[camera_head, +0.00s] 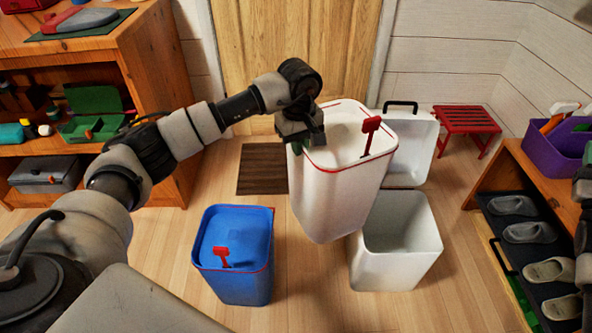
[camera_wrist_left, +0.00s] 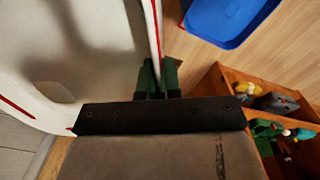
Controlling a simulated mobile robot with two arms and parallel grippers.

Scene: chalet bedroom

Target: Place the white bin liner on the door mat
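The white bin liner (camera_head: 335,195) has a red line around its rim and a red tab, and it hangs upright in the air in the head view. My left gripper (camera_head: 303,138) is shut on its left rim. In the left wrist view the dark green fingers of the gripper (camera_wrist_left: 158,78) pinch the wall of the liner (camera_wrist_left: 90,45). The brown door mat (camera_head: 262,170) lies on the floor before the door, left of the liner. The liner may hide the mat's right end. My right gripper is out of view; only part of that arm shows at the right edge.
An open white bin (camera_head: 400,270) stands below and right of the liner, its lid (camera_head: 415,150) raised behind. A blue bin (camera_head: 235,280) stands in front of the mat; it also shows in the wrist view (camera_wrist_left: 225,15). A red stool (camera_head: 467,120), shoe rack (camera_head: 510,205) and wooden shelf (camera_head: 150,75) flank the floor.

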